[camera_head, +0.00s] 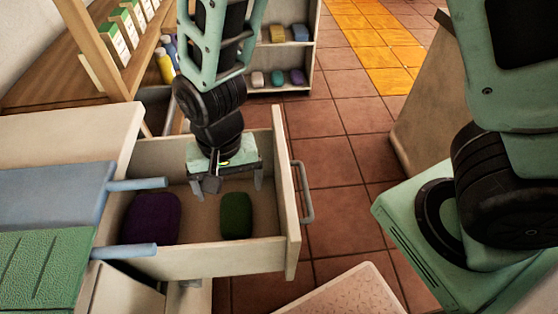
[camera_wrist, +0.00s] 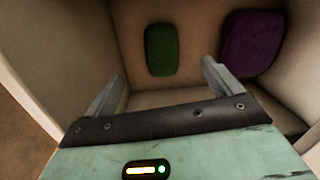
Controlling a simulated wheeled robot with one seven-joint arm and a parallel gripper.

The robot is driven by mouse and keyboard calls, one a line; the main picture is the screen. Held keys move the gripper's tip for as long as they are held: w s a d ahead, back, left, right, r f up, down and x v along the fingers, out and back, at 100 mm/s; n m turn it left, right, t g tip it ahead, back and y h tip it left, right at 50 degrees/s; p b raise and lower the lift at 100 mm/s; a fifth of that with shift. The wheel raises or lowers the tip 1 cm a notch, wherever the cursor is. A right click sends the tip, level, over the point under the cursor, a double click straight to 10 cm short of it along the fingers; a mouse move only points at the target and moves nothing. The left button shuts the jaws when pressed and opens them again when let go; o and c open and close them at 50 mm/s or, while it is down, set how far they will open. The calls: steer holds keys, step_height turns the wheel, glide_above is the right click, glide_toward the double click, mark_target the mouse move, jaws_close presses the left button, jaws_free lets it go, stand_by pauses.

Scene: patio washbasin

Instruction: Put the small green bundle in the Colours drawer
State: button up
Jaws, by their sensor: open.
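The small green bundle (camera_head: 236,215) lies on the floor of an open drawer (camera_head: 222,264), towards its front panel. In the wrist view the green bundle (camera_wrist: 161,50) lies beyond my fingertips, apart from them. My gripper (camera_head: 228,188) is open and empty, above the drawer and pointing down into it. The gripper's two fingers (camera_wrist: 160,85) stand wide apart in the wrist view. A purple bundle (camera_head: 151,217) lies in the same drawer, left of the green one; it also shows in the wrist view (camera_wrist: 251,42). No drawer label is readable.
A folded blue cloth (camera_head: 50,190) and a green cloth (camera_head: 40,262) lie on the left, near two blue bars. A shelf (camera_head: 284,72) with several small bundles stands behind. Bottles (camera_head: 165,62) stand at the back left. Tiled floor (camera_head: 340,165) is clear right of the drawer.

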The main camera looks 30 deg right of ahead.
steer(key=s+d+r+n, duration=0.2)
steer(key=s+r+n, duration=0.1)
steer(key=r, duration=0.1)
steer(key=s+d+r+n, duration=0.3)
steer(key=r, duration=0.2)
steer(key=s+d+r+n, duration=0.3)
steer(key=r+n, duration=0.1)
steer(key=shift+s+r+t, duration=0.3)
steer(key=shift+r, duration=0.1)
steer(key=shift+r, duration=0.1)
